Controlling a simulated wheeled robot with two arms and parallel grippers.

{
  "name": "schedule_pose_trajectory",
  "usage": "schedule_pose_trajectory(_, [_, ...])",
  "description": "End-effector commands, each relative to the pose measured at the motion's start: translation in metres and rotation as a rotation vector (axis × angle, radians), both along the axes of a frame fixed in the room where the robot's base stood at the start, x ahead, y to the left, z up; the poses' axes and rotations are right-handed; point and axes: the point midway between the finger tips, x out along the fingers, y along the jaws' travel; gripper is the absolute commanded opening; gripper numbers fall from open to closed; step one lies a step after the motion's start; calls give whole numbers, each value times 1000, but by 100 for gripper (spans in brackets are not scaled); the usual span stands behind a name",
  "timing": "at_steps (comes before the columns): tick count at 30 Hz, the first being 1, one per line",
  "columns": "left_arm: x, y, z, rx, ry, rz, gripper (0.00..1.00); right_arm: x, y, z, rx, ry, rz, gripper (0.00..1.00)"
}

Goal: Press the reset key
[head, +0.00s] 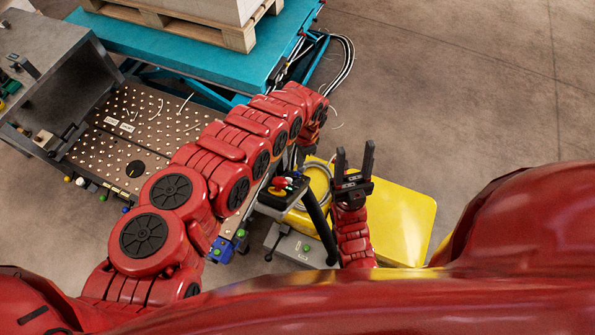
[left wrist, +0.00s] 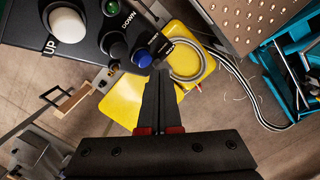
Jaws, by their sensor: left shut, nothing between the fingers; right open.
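A dark control panel fills the upper left of the left wrist view. It has a white UP button (left wrist: 67,25), a black DOWN button (left wrist: 116,47), a green button (left wrist: 111,7) and a blue button (left wrist: 144,58). My right gripper (head: 355,155) is open and empty.
A yellow unit (head: 405,215) with a coiled grey hose (head: 319,183) stands beyond my right gripper. A grey box (head: 310,252) is below. A ball-top table (head: 120,140) is at left, a teal lift (head: 190,50) with a pallet (head: 180,28) behind. Floor at right is clear.

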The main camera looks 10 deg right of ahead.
Motion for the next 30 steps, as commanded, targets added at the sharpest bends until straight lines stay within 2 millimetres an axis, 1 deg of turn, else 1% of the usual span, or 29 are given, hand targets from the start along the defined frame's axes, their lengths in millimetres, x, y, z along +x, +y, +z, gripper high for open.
schedule_pose_trajectory(4, [0, 0, 0, 0, 0, 0, 0, 0, 0, -1, 0, 0, 0, 50])
schedule_pose_trajectory(8, [5, -3, 1, -1, -3, 1, 0, 0, 0, -8, 0, 0, 0, 50])
schedule_pose_trajectory(15, [20, -13, 13, -4, -6, 1, 0, 0, 0, -31, 0, 0, 0, 50])
schedule_pose_trajectory(22, [30, -20, 24, -3, -4, 1, 0, 0, 0, -53, 0, 0, 0, 50])
schedule_pose_trajectory(26, [32, -22, 31, -1, -1, 0, 0, 0, 0, -55, 0, 0, 0, 50])
schedule_pose_trajectory(30, [32, -21, 32, 0, 0, 0, 0, 0, 0, -54, 0, 0, 0, 50])
